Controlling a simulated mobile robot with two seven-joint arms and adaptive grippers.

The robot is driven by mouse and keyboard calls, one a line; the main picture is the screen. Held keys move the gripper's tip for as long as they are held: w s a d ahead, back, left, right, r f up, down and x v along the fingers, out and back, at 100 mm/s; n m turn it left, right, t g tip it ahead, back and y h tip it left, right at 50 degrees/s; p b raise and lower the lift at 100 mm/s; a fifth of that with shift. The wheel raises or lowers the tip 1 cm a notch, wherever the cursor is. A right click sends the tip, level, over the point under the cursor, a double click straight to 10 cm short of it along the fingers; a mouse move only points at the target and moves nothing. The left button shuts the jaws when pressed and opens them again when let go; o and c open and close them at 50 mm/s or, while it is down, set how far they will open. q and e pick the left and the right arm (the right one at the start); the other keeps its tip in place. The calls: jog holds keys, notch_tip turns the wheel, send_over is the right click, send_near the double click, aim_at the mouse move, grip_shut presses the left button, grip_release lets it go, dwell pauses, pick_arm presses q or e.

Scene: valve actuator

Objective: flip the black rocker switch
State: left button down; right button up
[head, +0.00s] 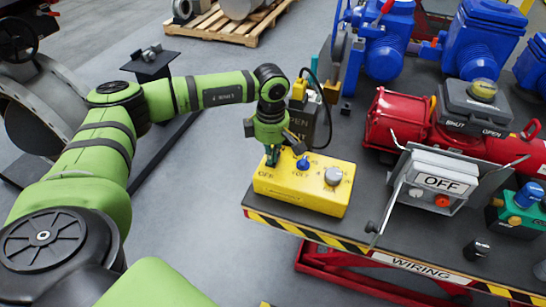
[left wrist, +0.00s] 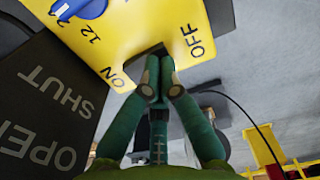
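The yellow control box (head: 308,196) sits at the near left corner of the dark table. It has a blue knob (head: 303,163) and a grey knob (head: 333,176) on top. In the left wrist view the black rocker switch (left wrist: 152,52) shows as a dark patch between the ON and OFF marks, partly hidden by my fingertips. My left gripper (head: 272,158) is over the left end of the box. Its fingertips (left wrist: 158,78) are together, with nothing seen between them, right at the rocker; I cannot tell whether they touch it. My right gripper is not in view.
A dark OPEN/SHUT box (head: 308,120) stands just behind the yellow box. A grey OFF switch box (head: 436,180), a red actuator (head: 397,120) and blue actuators (head: 480,42) occupy the table to the right and back. Open floor lies left of the table.

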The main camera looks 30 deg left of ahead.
pick_arm(q)
jog(key=shift+r+p, duration=2.05)
jog(key=shift+r, duration=1.45)
